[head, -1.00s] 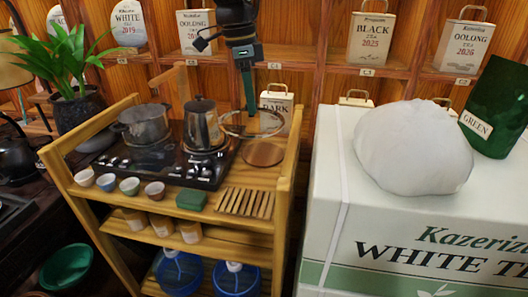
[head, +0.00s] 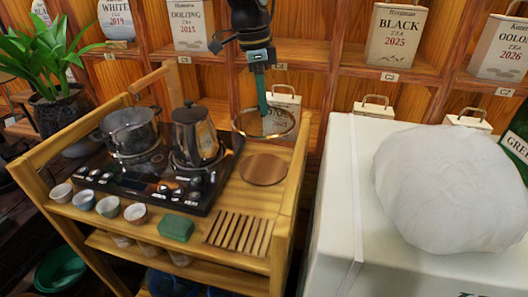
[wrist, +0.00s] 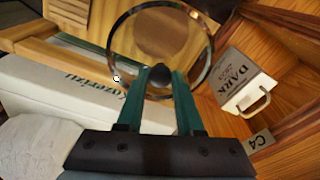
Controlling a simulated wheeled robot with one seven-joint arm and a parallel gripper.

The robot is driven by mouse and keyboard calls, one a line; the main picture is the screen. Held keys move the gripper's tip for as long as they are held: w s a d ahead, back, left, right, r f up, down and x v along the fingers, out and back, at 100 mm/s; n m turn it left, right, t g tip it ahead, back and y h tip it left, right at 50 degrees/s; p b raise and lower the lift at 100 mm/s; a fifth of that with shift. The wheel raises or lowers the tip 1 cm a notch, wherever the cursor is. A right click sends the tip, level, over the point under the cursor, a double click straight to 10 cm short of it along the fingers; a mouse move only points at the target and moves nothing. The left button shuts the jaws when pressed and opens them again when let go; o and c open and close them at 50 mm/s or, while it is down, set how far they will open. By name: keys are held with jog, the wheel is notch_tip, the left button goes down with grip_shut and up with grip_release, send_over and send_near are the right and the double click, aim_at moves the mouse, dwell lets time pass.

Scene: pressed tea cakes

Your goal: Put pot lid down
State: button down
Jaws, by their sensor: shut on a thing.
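The pot lid is a clear glass disc with a metal rim (head: 287,133) and a dark round knob (wrist: 159,76). My gripper (wrist: 159,82) has green fingers and is shut on the knob. In the head view my gripper (head: 264,110) hangs from above and holds the lid over the back right corner of the wooden cart, above and behind a round wooden board (head: 264,169). The lid looks clear of the cart top. The glass pot (head: 130,132) stands uncovered on the left burner of the black stove.
A metal kettle (head: 194,134) stands on the right burner. Small cups (head: 84,201), a green block (head: 176,228) and a slatted wooden rack (head: 238,234) line the cart's front. A white box (head: 340,200) with a white bag (head: 450,188) stands right. Shelves rise behind.

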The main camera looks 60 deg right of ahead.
aim_at(257, 116)
notch_tip(257, 116, down, 15)
jog(key=p, duration=0.2)
jog(key=shift+r+p, duration=0.15)
jog(key=shift+p, duration=0.15)
jog(key=c, duration=0.5)
grip_release()
jog(key=shift+c, duration=0.2)
jog(key=r, duration=0.4)
jog(key=r+b, duration=0.1)
jog(key=r, duration=0.3)
jog(key=w+a+r+b, duration=0.1)
jog(key=r, duration=0.3)
